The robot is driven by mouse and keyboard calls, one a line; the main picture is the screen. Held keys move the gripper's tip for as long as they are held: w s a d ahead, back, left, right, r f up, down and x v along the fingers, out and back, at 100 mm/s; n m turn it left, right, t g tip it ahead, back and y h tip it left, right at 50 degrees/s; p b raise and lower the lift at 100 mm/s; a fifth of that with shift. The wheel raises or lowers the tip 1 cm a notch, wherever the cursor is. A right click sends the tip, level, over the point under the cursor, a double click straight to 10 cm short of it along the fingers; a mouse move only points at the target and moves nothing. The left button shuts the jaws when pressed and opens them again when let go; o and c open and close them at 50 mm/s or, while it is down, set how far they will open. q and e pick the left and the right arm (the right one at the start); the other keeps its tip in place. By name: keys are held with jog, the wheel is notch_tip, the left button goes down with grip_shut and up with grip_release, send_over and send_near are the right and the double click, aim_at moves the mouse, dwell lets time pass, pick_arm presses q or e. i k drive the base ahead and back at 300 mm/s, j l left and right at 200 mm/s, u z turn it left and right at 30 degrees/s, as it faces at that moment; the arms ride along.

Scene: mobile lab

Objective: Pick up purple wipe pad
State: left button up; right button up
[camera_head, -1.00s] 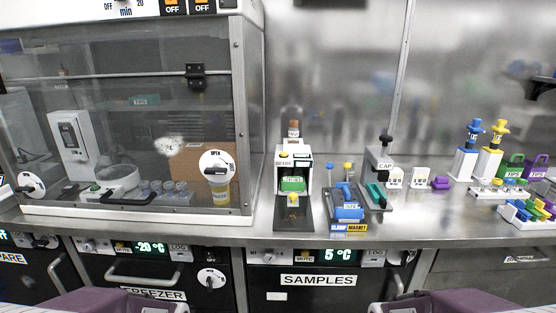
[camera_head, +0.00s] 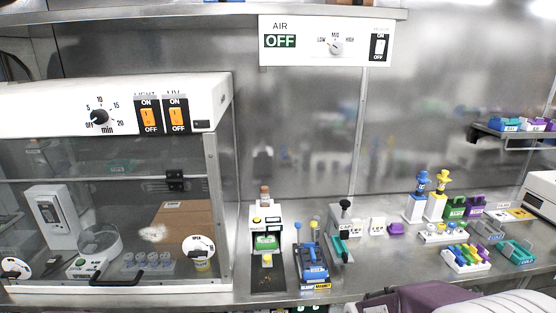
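A small purple block (camera_head: 396,228), which looks like the wipe pad, lies on the steel counter right of the small white labelled blocks. It is small in the head view and its detail is hard to make out. Nothing is touching it that I can see. A purple part of my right arm shows at the bottom right, low in front of the counter. Neither gripper's fingertips are in view.
White labelled blocks (camera_head: 377,226) and a cap device (camera_head: 341,236) stand left of the pad. Blue and yellow pipettes (camera_head: 421,196) stand right, with a tube rack (camera_head: 466,259) nearer. A glass-fronted cabinet (camera_head: 110,205) fills the left. Counter in front of the pad is clear.

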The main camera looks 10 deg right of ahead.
aim_at(394, 228)
jog(key=z, duration=1.25)
jog(key=u, duration=1.6)
jog(key=z, duration=1.6)
jog(key=i+l+u, duration=1.1)
jog(key=l, duration=0.2)
jog(key=i+l+u, duration=0.3)
jog(key=l, duration=0.2)
jog(key=l+u, duration=0.3)
jog(key=l, duration=0.15)
jog(key=i, duration=0.05)
